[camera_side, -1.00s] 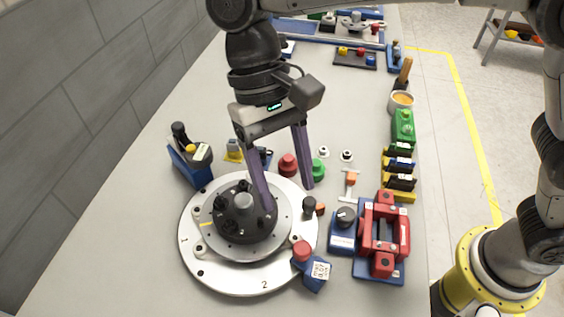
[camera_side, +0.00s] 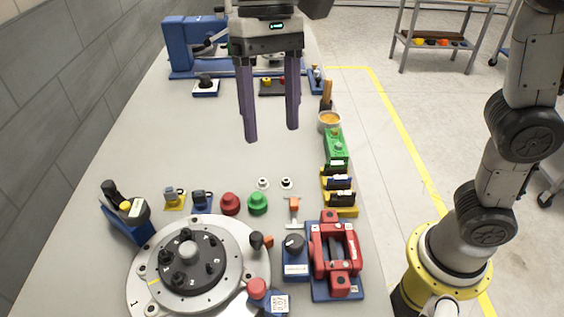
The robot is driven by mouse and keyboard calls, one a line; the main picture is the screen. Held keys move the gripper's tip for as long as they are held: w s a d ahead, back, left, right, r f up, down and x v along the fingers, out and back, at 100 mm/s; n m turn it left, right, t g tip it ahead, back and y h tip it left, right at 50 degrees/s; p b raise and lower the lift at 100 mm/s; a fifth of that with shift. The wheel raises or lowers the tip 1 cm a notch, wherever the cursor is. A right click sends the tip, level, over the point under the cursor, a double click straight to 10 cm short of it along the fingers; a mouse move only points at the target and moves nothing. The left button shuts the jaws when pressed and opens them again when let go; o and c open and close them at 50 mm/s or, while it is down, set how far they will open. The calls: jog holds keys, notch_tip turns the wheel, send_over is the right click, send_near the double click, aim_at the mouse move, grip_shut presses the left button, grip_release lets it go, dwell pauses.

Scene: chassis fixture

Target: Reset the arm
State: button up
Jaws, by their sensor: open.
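My gripper (camera_side: 270,134) hangs in the upper middle of the side view with its two long purple fingers pointing down. The fingers are apart and nothing is between them. It is raised above the grey table (camera_side: 150,120), well behind the round chassis fixture (camera_side: 233,236) in the picture. The fixture is a pale disc with a dark round hub (camera_side: 190,258) on it, at the lower left. The gripper touches nothing that I can see.
Red (camera_side: 230,203) and green (camera_side: 258,203) knobs stand behind the fixture. A red clamp frame (camera_side: 344,283) on a blue base is at the right. A green block (camera_side: 335,148) and an orange-topped cup (camera_side: 328,121) line the right edge. A blue machine (camera_side: 178,50) stands at the back.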

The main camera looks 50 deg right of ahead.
jog(key=s+d+m+t, duration=0.15)
jog(key=s+d, duration=0.25)
jog(key=d, duration=0.4)
jog(key=s+d+t, duration=0.3)
jog(key=s+d, duration=0.1)
jog(key=d, duration=0.3)
jog(key=s+d+f+n+t+h, duration=0.1)
jog(key=s+d+f+n+t, duration=0.2)
jog(key=d+f, duration=0.3)
notch_tip(320, 180, down, 4)
jog(key=shift+s+d+r+n+h, duration=0.2)
jog(key=shift+s+n+h, duration=0.2)
jog(key=shift+s+n, duration=0.2)
